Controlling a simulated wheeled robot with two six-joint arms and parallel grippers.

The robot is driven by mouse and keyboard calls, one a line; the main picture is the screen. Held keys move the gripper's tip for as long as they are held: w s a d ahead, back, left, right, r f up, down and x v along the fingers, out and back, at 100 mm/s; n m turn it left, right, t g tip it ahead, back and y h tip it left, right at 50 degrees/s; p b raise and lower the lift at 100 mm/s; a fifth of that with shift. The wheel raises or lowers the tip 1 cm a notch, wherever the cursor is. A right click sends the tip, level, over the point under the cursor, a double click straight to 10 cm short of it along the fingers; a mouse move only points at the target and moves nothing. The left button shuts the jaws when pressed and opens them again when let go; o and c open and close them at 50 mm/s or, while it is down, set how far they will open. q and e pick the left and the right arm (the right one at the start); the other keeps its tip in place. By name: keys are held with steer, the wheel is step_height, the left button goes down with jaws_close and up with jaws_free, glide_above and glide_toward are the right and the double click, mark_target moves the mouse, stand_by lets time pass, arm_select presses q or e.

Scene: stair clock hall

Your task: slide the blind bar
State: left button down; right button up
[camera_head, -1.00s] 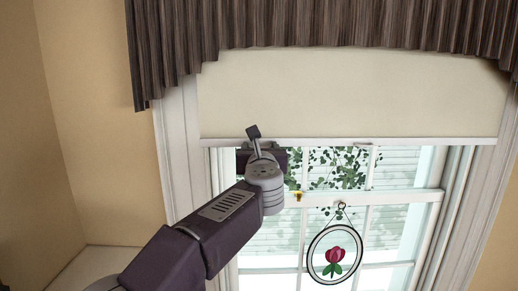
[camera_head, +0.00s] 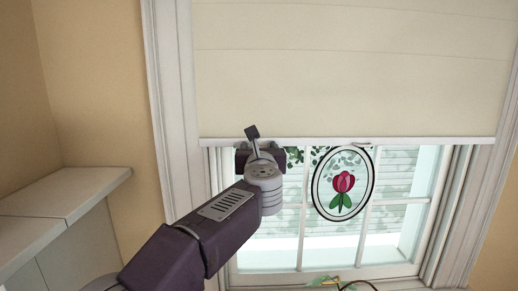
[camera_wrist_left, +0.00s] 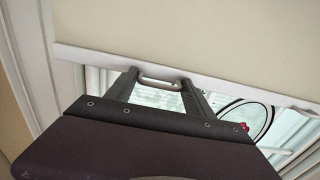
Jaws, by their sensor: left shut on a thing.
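The blind bar (camera_head: 350,140) is a pale strip along the lower edge of a cream blind (camera_head: 350,70) that covers the upper part of a window. In the left wrist view the bar (camera_wrist_left: 240,87) runs above my fingers, with a small pale loop handle (camera_wrist_left: 160,81) under it. My left gripper (camera_wrist_left: 160,88) has a dark finger at each end of the handle and is shut on it. In the head view my left gripper (camera_head: 260,150) is at the bar's left part, mostly hidden behind its wrist. My right gripper is not in view.
A round tulip ornament (camera_head: 343,184) hangs before the window right of my gripper, just below the bar. White window trim (camera_head: 165,100) stands at the left. A pale ledge (camera_head: 60,200) is at the lower left. Something green and yellow (camera_head: 335,282) shows at the bottom.

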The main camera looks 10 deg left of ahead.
arm_select(q)
step_height(320, 180, down, 3)
steer(key=shift+b, duration=0.8)
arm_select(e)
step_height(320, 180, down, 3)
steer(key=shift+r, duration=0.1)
arm_select(q)
steer(key=shift+c, duration=1.9)
jaws_free()
steer(key=shift+w, duration=0.1)
steer(key=s+d+b, duration=0.1)
steer(key=s, duration=0.8)
steer(key=shift+d, duration=0.35)
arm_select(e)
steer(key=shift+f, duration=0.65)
